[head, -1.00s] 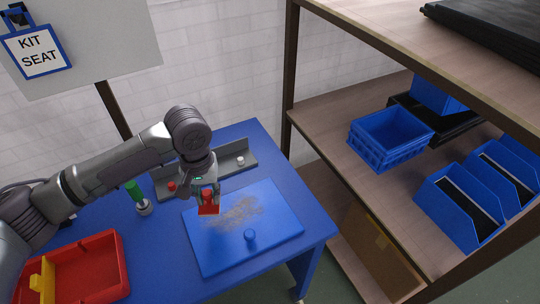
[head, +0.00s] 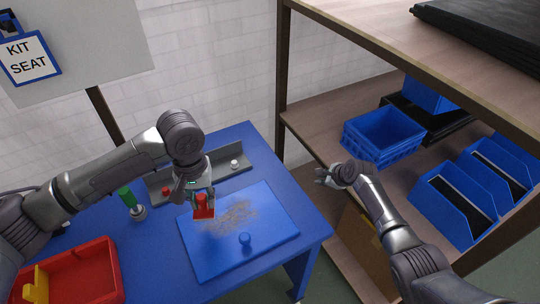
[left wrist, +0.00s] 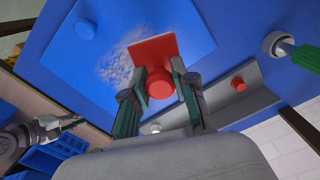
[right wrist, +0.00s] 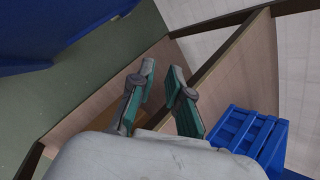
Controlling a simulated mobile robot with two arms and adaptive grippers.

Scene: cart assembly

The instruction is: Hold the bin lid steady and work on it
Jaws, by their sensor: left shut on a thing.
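The bin lid is a flat blue panel (head: 270,235) lying on the blue table, with a round blue knob (head: 245,239) and a rough grey-brown smear (head: 232,214). It also shows in the left wrist view (left wrist: 185,25). My left gripper (head: 203,201) is shut on the round handle of a red tool (head: 204,211) with a flat red plate (left wrist: 153,50). The tool is at the lid's far left part, beside the smear; I cannot tell if it touches the lid. My right gripper (head: 325,177) is open and empty (right wrist: 160,82), off the table's right side, near the shelf.
A grey angled rail (head: 220,165) with red and white knobs stands behind the lid. A green-handled tool (head: 127,198) stands left of it. A red tray (head: 95,270) is at front left. A wooden shelf (head: 310,120) with blue bins (head: 380,135) is at right.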

